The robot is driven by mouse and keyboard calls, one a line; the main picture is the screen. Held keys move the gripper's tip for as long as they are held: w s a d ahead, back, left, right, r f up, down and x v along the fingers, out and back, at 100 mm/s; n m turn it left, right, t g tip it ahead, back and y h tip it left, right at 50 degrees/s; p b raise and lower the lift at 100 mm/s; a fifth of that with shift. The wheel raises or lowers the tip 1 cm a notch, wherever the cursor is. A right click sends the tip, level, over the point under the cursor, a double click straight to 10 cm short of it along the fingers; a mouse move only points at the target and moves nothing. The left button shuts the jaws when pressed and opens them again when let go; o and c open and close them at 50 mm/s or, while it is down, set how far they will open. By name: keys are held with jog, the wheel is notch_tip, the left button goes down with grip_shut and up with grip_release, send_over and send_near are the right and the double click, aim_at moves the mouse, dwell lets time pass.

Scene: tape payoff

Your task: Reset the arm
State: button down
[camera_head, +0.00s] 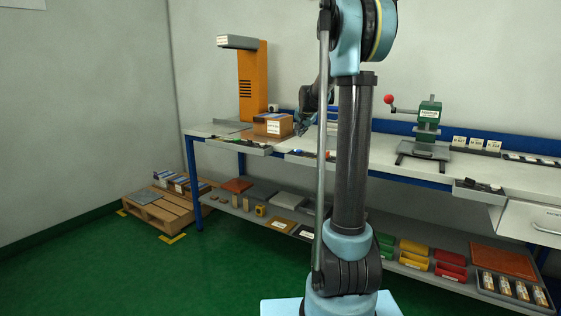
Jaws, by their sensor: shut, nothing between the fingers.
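My arm rises in the middle of the camera_head view, with its upper link upright and its far end partly behind that link. My gripper (303,125) is small and dark, just left of the upright link. It looks shut, and I see nothing held in it. It appears over the long workbench, close to the right side of a brown carton (272,124) in the picture. I cannot tell its exact height over the bench or whether it touches anything.
The bench (393,151) carries an orange machine (252,80) on the left and a green press (428,117) with a red knob on the right. Coloured bins (413,247) sit on the lower shelf. A pallet (172,212) stands at left. The green floor is clear at front left.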

jog(key=s+f+n+g, duration=0.2)
jog(key=s+f, duration=0.1)
jog(key=s, duration=1.2)
jog(key=s+f+n+g, duration=0.2)
jog(key=s+f+n, duration=0.1)
jog(key=s, duration=1.3)
jog(key=s+f+n+g, duration=0.1)
jog(key=s+f+n, duration=0.1)
jog(key=s+f, duration=0.5)
jog(key=s+f+n+g, duration=0.1)
jog(key=s+f, duration=0.6)
jog(key=s, duration=0.9)
jog(key=shift+s+a+f+n+g, duration=0.15)
jog(key=shift+s+a+n+g, duration=0.15)
jog(key=shift+a+n+g, duration=0.15)
jog(key=shift+w+f, duration=0.2)
jog(key=shift+w, duration=0.3)
jog(key=shift+s, duration=0.1)
